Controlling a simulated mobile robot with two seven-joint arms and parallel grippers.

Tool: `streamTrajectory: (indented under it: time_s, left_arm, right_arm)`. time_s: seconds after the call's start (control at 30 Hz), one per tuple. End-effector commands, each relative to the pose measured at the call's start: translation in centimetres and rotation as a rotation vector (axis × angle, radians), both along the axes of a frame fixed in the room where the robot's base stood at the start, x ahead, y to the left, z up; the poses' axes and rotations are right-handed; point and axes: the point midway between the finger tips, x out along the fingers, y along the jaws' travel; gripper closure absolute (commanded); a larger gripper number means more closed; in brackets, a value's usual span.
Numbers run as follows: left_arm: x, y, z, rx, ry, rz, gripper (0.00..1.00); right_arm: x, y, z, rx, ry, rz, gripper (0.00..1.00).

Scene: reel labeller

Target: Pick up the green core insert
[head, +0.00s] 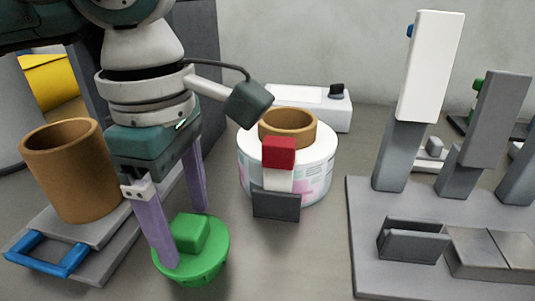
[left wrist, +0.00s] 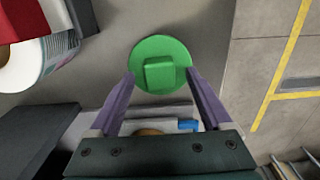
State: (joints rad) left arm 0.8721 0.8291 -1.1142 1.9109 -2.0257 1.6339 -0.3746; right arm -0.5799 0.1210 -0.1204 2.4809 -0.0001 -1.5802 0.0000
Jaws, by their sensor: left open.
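The green core insert (head: 205,256) is a round green disc with a raised square block on top. It lies on the grey table, in the lower left-centre of the head view. It also shows in the left wrist view (left wrist: 160,66), ahead of the fingers. My left gripper (head: 185,238) is open, with two purple fingers pointing down at the insert. In the head view one finger overlaps the disc's left side and the other stands behind the block. In the left wrist view the fingertips (left wrist: 160,76) lie either side of the block. I cannot tell whether they touch it. My right gripper is not in view.
A brown tube (head: 72,172) stands on a grey base with a blue handle (head: 48,254) at the left. A white reel (head: 316,165) with a brown core stands right of the gripper, behind a red-topped block (head: 279,152). A grey fixture (head: 365,270) fills the right.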

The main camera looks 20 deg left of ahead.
Motion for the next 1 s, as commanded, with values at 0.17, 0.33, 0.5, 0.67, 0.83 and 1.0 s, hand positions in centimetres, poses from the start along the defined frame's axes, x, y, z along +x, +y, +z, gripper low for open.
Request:
streamTrajectory:
  time_s: [0.17, 0.33, 0.5, 0.67, 0.83, 1.0]
  left_arm:
    - [0.02, 0.01, -0.74, 0.000, -0.001, -0.001, 0.18]
    - [0.01, -0.02, -0.71, 0.000, -0.001, -0.001, 0.22]
    - [0.02, -0.04, -0.69, -0.001, -0.001, -0.001, 0.41]
    - [0.02, -0.04, -0.68, -0.001, -0.001, -0.001, 0.59]
    - [0.02, -0.05, -0.67, -0.001, -0.001, -0.001, 0.78]
    - [0.02, -0.05, -0.67, -0.001, -0.001, -0.001, 0.97]
  right_arm:
    - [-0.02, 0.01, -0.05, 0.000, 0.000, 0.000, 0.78]
    - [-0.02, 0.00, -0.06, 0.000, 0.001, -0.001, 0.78]
    - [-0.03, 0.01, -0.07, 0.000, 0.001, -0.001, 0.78]
    - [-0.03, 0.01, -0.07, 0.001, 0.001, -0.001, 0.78]
    - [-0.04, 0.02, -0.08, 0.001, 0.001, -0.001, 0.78]
    - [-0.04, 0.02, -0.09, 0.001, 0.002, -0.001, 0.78]
